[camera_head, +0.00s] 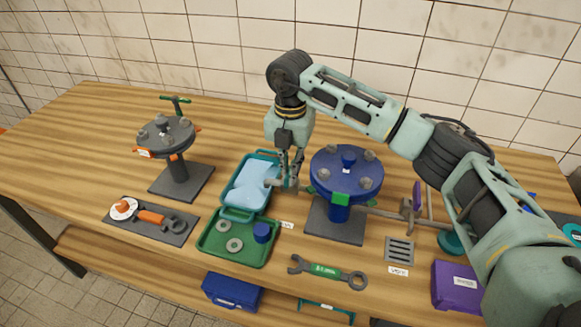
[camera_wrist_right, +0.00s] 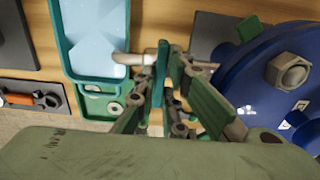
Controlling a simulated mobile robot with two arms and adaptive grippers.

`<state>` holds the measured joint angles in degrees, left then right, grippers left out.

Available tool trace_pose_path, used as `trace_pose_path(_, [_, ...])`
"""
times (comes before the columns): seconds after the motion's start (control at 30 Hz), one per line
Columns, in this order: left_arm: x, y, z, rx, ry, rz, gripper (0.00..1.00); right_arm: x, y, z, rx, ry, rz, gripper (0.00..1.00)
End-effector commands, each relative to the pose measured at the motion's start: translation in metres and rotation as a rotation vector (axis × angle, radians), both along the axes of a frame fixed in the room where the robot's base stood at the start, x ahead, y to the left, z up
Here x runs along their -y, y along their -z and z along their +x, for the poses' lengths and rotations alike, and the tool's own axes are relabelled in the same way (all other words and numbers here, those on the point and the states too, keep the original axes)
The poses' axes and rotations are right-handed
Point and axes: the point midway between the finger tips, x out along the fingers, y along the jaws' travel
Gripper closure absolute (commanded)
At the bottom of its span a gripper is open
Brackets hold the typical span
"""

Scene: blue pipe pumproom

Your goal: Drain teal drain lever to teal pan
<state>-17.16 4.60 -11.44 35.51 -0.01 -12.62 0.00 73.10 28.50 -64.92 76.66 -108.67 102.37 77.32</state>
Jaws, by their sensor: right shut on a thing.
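The teal pan (camera_head: 238,214) sits on the wooden table, left of the blue flanged vessel (camera_head: 346,182). Light blue liquid (camera_head: 249,188) lies in it. The pan also shows at upper left in the right wrist view (camera_wrist_right: 59,38). A grey spout (camera_wrist_right: 138,59) runs from the vessel's side, its end over the pan's edge. My right gripper (camera_head: 290,183) reaches down between pan and vessel. In the right wrist view its fingers (camera_wrist_right: 170,78) are closed on the upright teal drain lever (camera_wrist_right: 162,62) at the spout. The fingers partly hide the lever. My left gripper is not in view.
A green tray (camera_head: 208,246) with washers and a blue cup stands in front of the pan. A green-labelled wrench (camera_head: 327,270) and a grate (camera_head: 399,250) lie near the front edge. A grey flanged stand (camera_head: 178,170) is at left. A purple box (camera_head: 457,288) is at right.

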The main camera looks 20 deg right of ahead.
Motion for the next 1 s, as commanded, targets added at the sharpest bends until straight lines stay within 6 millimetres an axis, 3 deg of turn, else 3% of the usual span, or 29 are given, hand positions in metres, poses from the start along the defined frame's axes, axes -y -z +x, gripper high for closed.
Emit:
trace_pose_path(0.5, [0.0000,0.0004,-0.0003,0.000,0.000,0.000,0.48,0.0005,-0.0025,0.0020,0.006,0.032,0.002,1.00])
trace_pose_path(0.53, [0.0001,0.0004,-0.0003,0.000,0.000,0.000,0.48,0.0005,-0.0026,0.0020,0.006,0.032,0.002,0.89])
trace_pose_path(0.73, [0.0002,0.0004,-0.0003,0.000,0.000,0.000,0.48,0.0003,-0.0016,0.0013,0.004,0.029,0.001,0.72])
trace_pose_path(1.0, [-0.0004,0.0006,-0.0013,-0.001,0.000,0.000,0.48,0.0000,-0.0009,0.0006,0.002,0.026,0.001,0.72])
